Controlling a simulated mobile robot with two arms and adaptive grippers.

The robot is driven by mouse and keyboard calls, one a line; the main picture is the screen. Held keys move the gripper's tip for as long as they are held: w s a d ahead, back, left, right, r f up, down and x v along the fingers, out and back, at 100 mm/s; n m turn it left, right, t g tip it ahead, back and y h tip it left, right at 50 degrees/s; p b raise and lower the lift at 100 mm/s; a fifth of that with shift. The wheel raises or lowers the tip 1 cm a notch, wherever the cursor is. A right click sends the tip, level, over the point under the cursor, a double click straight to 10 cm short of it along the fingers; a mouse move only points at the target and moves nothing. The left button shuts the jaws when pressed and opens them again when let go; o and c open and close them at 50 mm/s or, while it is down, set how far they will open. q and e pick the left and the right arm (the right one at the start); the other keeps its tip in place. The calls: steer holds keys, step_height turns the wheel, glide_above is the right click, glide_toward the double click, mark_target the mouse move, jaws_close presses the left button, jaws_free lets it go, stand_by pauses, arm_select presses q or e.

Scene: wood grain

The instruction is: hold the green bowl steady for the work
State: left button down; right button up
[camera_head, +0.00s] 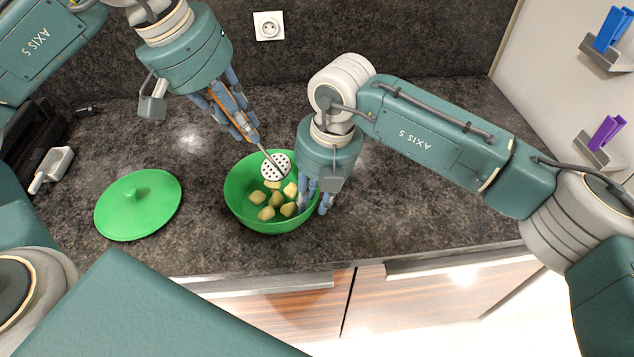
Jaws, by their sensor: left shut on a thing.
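The green bowl (245,208) stands on the dark counter near its front edge, with several pale yellow chunks (268,213) inside. My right gripper (316,204) is at the bowl's right rim, with fingers on both sides of the wall; whether they press on it is unclear. My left gripper (246,124) is shut on the orange handle of a masher (276,166), up and to the left of the bowl. The masher's perforated white head is tilted over the bowl, above the chunks. My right gripper hides part of the bowl's right rim.
A green lid (137,206) with a knob lies left of the bowl. A metal scoop (52,168) lies at the far left beside a black object (28,140). Blue (611,29) and purple (606,133) items sit in wall holders at right. The back counter has free room.

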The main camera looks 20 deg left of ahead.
steer(key=shift+a+f, duration=0.1)
steer(key=shift+f, duration=0.6)
jaws_close()
stand_by(0.6)
